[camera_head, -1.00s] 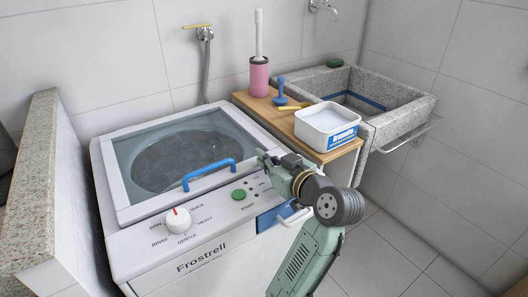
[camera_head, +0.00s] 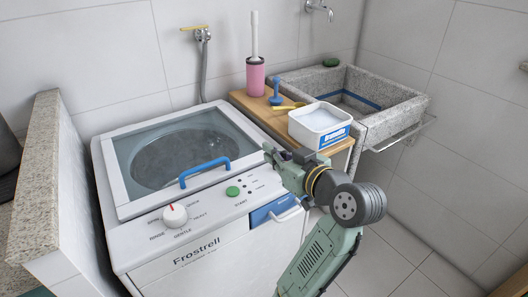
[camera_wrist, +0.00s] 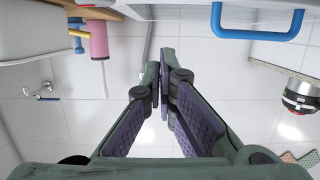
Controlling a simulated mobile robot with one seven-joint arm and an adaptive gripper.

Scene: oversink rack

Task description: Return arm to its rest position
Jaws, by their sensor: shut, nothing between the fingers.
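My gripper (camera_head: 271,153) is at the right end of the washing machine (camera_head: 205,235), near its front panel and right of the blue lid handle (camera_head: 205,171). Its fingers also show in the wrist view (camera_wrist: 164,85), with their tips together and nothing between them. My green arm comes up from the lower right in the head view. The machine's glass lid (camera_head: 180,150) is closed. The wrist view looks toward the tiled wall and shows the blue handle (camera_wrist: 257,22) at its upper right.
A wooden shelf (camera_head: 262,116) right of the machine bears a white detergent tub (camera_head: 312,128), a yellow scoop (camera_head: 288,106), a blue item (camera_head: 276,95) and a pink brush holder (camera_head: 255,80). A stone sink (camera_head: 400,103) stands beyond. A granite-topped partition (camera_head: 40,175) borders the left.

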